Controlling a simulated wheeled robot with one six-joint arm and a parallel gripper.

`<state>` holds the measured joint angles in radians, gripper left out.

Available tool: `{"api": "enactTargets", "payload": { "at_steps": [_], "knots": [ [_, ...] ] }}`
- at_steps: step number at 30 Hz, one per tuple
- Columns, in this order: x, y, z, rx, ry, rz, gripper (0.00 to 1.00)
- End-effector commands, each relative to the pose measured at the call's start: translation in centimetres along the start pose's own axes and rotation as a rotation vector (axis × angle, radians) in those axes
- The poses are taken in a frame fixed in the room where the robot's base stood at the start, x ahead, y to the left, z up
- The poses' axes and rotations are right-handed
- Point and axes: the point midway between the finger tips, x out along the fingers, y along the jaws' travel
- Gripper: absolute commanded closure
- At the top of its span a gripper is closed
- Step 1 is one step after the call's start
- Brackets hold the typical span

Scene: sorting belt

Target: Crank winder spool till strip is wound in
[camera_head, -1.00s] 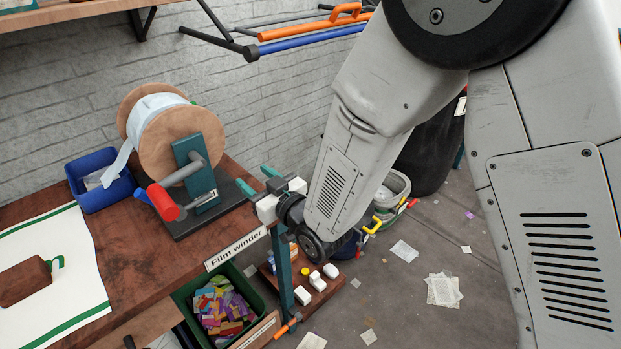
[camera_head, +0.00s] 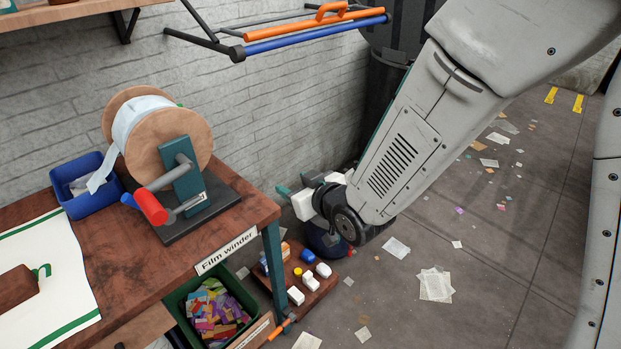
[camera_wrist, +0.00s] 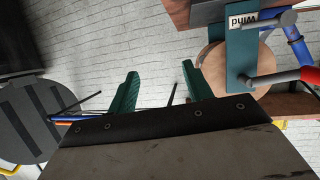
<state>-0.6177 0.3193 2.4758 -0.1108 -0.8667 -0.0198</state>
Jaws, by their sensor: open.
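The film winder has a wooden spool (camera_head: 146,167) with a pale strip (camera_head: 103,178) wound around its middle. The strip hangs down from the spool into a blue bin (camera_head: 67,198). A teal upright (camera_head: 187,181) on a dark base carries the crank, which has a red handle (camera_head: 151,207) at the front. My gripper (camera_head: 285,199) is open and empty, to the right of the winder and past the table's right edge. In the wrist view the two green fingers (camera_wrist: 158,90) are apart. The spool (camera_wrist: 250,72) and the red handle (camera_wrist: 303,78) show to their right.
A wooden table (camera_head: 120,250) holds the winder and a white mat with green stripes (camera_head: 65,275). Below are a green crate (camera_head: 180,304) of colourful scraps and a low board (camera_head: 318,289) with small items. Papers litter the floor. A rail (camera_head: 320,32) hangs on the wall.

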Motion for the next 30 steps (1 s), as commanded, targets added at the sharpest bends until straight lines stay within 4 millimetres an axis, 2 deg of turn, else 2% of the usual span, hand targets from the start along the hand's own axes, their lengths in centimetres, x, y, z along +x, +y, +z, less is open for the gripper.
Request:
{"api": "enactTargets", "payload": {
  "at_steps": [3,9,30],
  "knots": [
    [-0.8,1.5,-0.4,0.009,-0.04,0.028,0.5],
    [-1.5,2.6,-0.5,0.018,-0.079,0.049,0.5],
    [-1.6,2.7,-0.5,0.019,-0.085,0.051,0.5]
  ]
}}
